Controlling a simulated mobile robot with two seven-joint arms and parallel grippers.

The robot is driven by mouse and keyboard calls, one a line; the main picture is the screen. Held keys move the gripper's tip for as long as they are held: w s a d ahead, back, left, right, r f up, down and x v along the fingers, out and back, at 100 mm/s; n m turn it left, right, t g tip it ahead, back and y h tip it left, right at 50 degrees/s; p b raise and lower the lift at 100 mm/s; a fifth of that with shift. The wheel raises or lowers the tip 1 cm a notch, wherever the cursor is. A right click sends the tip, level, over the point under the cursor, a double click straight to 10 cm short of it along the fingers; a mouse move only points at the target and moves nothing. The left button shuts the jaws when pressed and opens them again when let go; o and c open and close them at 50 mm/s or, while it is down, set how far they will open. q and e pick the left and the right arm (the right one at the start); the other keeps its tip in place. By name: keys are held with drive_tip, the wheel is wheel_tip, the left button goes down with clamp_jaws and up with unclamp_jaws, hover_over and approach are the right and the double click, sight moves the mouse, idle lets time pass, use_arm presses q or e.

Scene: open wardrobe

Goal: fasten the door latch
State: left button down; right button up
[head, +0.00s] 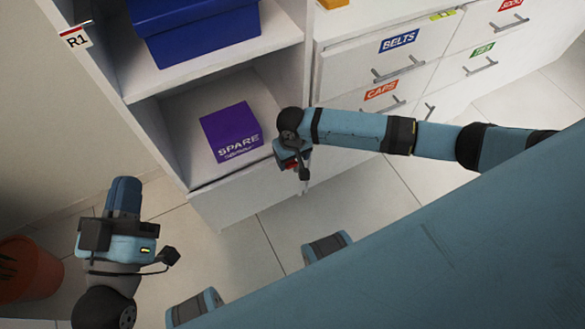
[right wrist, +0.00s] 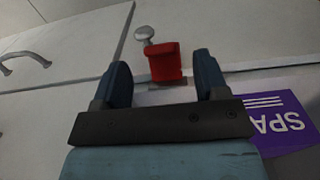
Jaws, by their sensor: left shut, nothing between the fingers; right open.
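A red latch piece (right wrist: 166,66) shows in the right wrist view on the pale cabinet front, with a round metal knob (right wrist: 144,33) beside it. My right gripper (right wrist: 165,85) is open, with the red piece between and just beyond its fingertips; I cannot tell whether they touch it. In the head view my right gripper (head: 291,158) is at the front edge of the lower wardrobe compartment, and only a little red shows beside it. My left gripper (head: 125,190) is shut and empty, away from the wardrobe at lower left.
A purple SPARE box (head: 231,132) sits in the lower compartment, left of my right gripper. A blue bin (head: 200,40) stands on the shelf above. Labelled drawers with bar handles (head: 400,70) are at right. An orange pot (head: 30,270) stands at far left.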

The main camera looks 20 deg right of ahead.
sight(293, 165)
use_arm(q)
drive_tip(key=shift+w+d+f+g+b, duration=0.15)
drive_tip(key=shift+f+g+b, duration=0.5)
drive_tip(key=shift+f, duration=1.05)
use_arm(e)
drive_tip(key=shift+f, duration=2.3)
